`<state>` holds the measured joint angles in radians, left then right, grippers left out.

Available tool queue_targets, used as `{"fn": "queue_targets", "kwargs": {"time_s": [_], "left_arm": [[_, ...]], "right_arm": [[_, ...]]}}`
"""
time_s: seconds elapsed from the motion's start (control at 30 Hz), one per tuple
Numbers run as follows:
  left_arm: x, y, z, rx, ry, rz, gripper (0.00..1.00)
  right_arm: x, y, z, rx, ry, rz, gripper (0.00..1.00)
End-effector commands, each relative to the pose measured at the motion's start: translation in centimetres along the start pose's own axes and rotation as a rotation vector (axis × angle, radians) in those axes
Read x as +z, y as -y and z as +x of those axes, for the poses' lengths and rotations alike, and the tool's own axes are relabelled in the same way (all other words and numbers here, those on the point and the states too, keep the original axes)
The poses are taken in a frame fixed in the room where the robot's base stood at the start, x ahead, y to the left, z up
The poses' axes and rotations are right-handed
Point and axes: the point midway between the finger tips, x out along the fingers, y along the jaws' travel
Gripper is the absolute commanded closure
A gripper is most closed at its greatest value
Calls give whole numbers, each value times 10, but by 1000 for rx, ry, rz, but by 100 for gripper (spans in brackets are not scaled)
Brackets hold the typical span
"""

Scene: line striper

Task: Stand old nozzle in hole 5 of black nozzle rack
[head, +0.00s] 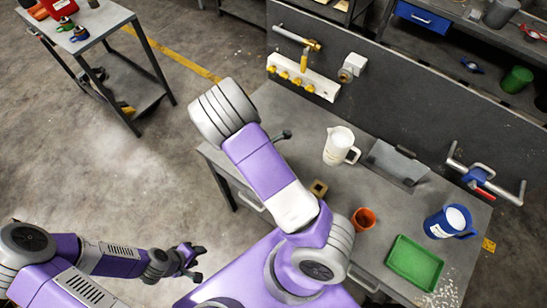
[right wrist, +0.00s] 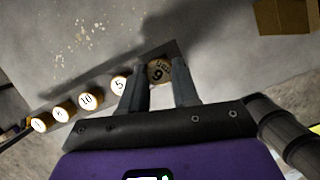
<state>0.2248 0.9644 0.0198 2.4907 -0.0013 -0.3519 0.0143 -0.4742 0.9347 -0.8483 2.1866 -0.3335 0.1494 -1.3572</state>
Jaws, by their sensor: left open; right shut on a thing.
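I cannot tell whether the held nozzle is seated. In the head view, my arm hides these. My left gripper (head: 199,263) is open and empty, off the bench.
On the grey bench stand a white jug (head: 340,146), a small tan block (head: 319,188), an orange cup (head: 363,219), a green tray (head: 414,262) and a blue mug (head: 449,221). A dark panel (head: 400,105) closes the back.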

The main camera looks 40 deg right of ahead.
Motion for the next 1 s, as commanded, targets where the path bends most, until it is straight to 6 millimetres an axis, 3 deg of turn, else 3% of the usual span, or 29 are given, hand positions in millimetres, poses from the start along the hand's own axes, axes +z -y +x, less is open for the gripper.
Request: {"fn": "queue_targets", "kwargs": {"time_s": [0.77, 0.8, 1.0], "left_arm": [[-1, 6, 15, 0, 0, 0, 57], [-1, 5, 14, 0, 0, 0, 57], [-1, 5, 14, 0, 0, 0, 57]], "right_arm": [[-7, 0, 19, 0, 0, 0, 100], [-7, 0, 19, 0, 0, 0, 67], [-7, 0, 18, 1, 0, 0, 40]]}}
